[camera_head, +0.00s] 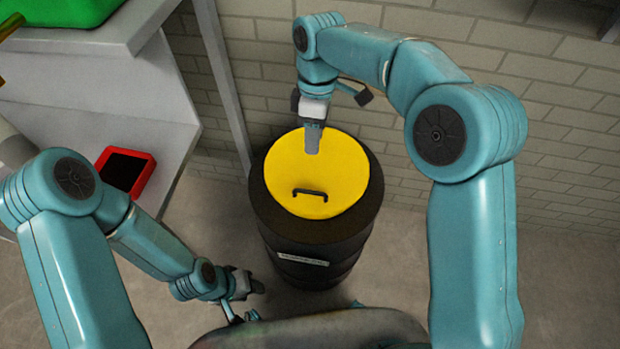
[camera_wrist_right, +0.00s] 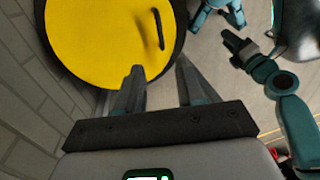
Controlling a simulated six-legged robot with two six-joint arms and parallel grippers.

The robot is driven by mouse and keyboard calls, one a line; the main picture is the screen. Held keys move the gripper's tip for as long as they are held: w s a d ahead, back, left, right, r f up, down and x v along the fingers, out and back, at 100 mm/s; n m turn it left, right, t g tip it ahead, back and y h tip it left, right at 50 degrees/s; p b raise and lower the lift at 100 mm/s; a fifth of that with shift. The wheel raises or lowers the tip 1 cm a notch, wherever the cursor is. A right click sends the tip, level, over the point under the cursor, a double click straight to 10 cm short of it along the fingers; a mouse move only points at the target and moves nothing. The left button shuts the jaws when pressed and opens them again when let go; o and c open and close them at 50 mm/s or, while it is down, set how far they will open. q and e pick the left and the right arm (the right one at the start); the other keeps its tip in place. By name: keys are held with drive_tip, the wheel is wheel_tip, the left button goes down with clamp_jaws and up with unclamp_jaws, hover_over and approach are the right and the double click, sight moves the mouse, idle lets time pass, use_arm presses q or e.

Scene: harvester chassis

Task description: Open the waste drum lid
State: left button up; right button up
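The waste drum (camera_head: 318,262) is a black barrel standing upright on the floor. Its round yellow lid (camera_head: 343,160) lies flat on top, with a black bar handle (camera_head: 310,194) near the front edge. In the right wrist view, the lid (camera_wrist_right: 95,40) and handle (camera_wrist_right: 158,30) show at the top. My right gripper (camera_head: 312,150) is above the far part of the lid, away from the handle; its two fingers are apart and empty (camera_wrist_right: 160,75). Whether it touches the lid is unclear. My left gripper (camera_head: 256,286) is low, left of the drum, holding nothing visible; its finger gap is unclear.
A brick wall (camera_head: 560,95) stands close behind the drum. A grey bench (camera_head: 120,80) with a green container (camera_head: 60,12) and a red tray (camera_head: 150,180) is at the left. A metal post (camera_head: 225,90) rises behind the drum. Floor (camera_head: 570,270) at the right is clear.

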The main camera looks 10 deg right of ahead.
sight(311, 191)
drive_tip(key=s+f, duration=0.1)
drive_tip(key=f, duration=0.4)
drive_tip(key=s+f+b, duration=0.1)
drive_tip(key=f, duration=0.3)
drive_tip(key=s+f, duration=0.1)
drive_tip(key=f, duration=0.4)
drive_tip(key=shift+a+f, duration=0.3)
drive_tip(key=shift+a, duration=0.1)
drive_tip(key=shift+w+f, duration=0.1)
drive_tip(key=shift+f, duration=0.15)
drive_tip(key=shift+r, duration=0.1)
clamp_jaws()
